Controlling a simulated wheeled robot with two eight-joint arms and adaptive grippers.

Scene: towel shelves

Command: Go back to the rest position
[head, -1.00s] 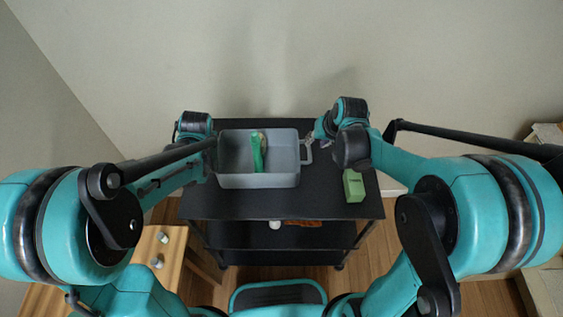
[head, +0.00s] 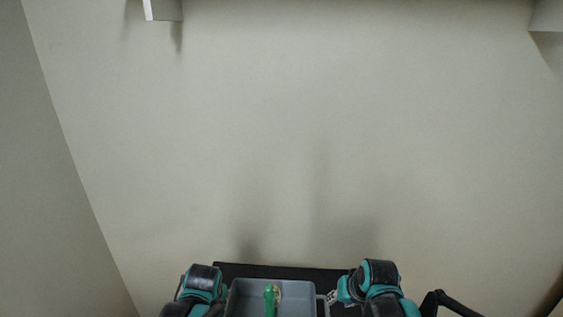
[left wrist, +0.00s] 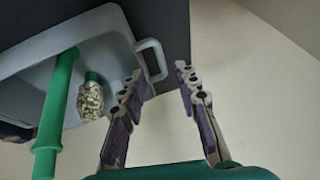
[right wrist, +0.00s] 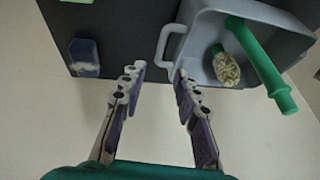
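My right gripper (head: 332,298) shows small beside the grey tray (head: 236,296) in the head view. In the right wrist view my right gripper (right wrist: 159,70) is open and empty, its fingertips apart near the tray's handle (right wrist: 166,38). In the left wrist view my left gripper (left wrist: 156,74) is open and empty, near the opposite handle (left wrist: 156,60). The left fingers are hidden in the head view. The tray holds a green stick-like object (left wrist: 54,110) and a clear container of pale pieces with a green cap (left wrist: 90,98).
The tray stands on a black cart top (head: 310,272). A bluish open container (right wrist: 85,58) and part of a green object (right wrist: 76,1) show in the right wrist view.

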